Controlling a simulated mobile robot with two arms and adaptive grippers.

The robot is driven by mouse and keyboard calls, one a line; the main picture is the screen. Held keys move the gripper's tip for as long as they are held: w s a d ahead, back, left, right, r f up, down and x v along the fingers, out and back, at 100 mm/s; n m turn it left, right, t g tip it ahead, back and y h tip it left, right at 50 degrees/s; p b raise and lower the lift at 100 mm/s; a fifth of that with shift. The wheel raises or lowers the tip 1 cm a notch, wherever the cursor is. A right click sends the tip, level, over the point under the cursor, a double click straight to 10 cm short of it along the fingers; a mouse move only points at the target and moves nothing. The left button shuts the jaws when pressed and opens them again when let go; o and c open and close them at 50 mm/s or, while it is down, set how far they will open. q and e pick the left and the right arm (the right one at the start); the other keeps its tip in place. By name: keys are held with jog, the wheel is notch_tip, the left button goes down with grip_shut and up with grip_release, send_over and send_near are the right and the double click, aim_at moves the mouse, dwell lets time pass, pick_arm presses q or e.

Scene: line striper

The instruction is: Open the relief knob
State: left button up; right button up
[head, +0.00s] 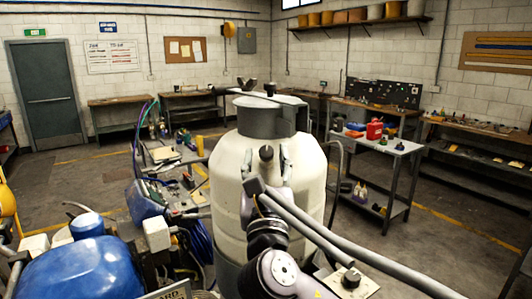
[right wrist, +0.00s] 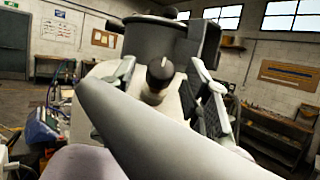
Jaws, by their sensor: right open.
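The relief knob appears to be the dark knob (head: 266,153) with a light stem on the front of the cream tank (head: 226,160). In the right wrist view the knob (right wrist: 159,72) stands near the middle, with a pale mark on its end. My right gripper (head: 266,172) is open, with one finger on each side of the knob. The right wrist view shows the fingers (right wrist: 168,76) apart, with visible space beside the knob; contact cannot be told. A grey bar (head: 340,253) crosses in front of my right wrist and hides part of it. My left gripper is not in view.
Another black knob (head: 351,279) sits on a pale panel at the lower right. A blue cover (head: 75,272) and hoses fill the lower left. A grey cart (head: 385,150) with a red container stands right of the tank.

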jog(key=v, duration=0.9)
jog(key=shift+s, duration=0.25)
jog(key=shift+d, duration=0.1)
jog(key=f+b+v, duration=0.1)
jog(key=b+v, duration=0.4)
jog(key=b, duration=0.4)
jog(key=p+x, duration=0.2)
jog(key=x, duration=0.3)
jog(key=p+x, duration=0.2)
jog(key=x, duration=0.4)
jog(key=r+p+x, duration=0.1)
jog(key=x, duration=0.4)
jog(key=shift+p, duration=0.4)
jog(key=shift+w+r, duration=0.2)
jog(key=shift+w, duration=0.3)
jog(key=shift+c, duration=0.4)
